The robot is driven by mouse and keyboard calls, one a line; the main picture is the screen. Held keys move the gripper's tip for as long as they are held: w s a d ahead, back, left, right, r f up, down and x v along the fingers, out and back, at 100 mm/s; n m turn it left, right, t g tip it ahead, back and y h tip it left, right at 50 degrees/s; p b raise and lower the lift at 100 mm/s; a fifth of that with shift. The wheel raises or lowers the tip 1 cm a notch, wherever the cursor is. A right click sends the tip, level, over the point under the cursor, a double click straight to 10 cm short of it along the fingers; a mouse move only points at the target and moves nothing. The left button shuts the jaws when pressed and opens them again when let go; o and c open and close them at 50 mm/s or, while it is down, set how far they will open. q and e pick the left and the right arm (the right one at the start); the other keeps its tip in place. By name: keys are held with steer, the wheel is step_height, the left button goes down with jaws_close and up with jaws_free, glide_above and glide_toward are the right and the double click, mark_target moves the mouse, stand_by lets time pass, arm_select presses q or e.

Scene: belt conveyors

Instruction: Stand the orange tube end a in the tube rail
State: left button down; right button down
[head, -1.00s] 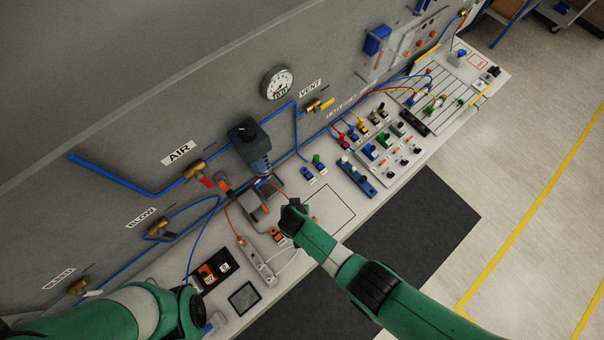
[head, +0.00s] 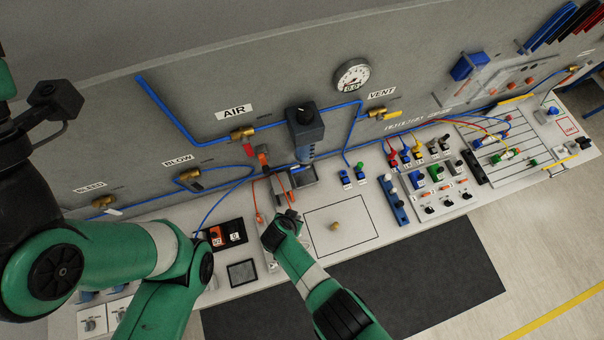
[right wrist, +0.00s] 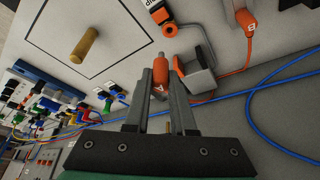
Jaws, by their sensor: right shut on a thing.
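My right gripper (right wrist: 168,82) is shut on the orange tube end A (right wrist: 158,88), whose letter A and pale tip show between the fingers. In the head view this gripper (head: 287,214) is low over the bench beside the pale tube rail (head: 268,262), and my wrist partly hides the rail. The orange tube end B (head: 259,217) is at the far end of the rail; it also shows in the right wrist view (right wrist: 245,22) with its tube trailing away. Whether end A touches anything is unclear. My left arm fills the left side of the head view; its gripper is not visible.
A brass peg (head: 334,226) stands in an outlined square right of my right gripper. A grey block with an orange part (right wrist: 192,72) is close beside the fingers. Blue tubing (right wrist: 255,110) crosses there.

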steer(key=s+a+f+b, duration=0.2)
steer(key=s+a+b, duration=0.2)
steer(key=a+b, duration=0.5)
steer(key=shift+a+f, duration=0.35)
steer(key=shift+a, duration=0.7)
steer(key=shift+s, duration=0.1)
step_height(320, 180, down, 4)
steer(key=b, duration=0.4)
steer(key=shift+f, duration=0.2)
steer(key=shift+f+b, duration=0.25)
steer(key=shift+b, duration=0.25)
stand_by(0.3)
steer(key=shift+f, duration=0.25)
steer(key=shift+f+b, duration=0.4)
steer(key=shift+b, duration=0.2)
stand_by(0.5)
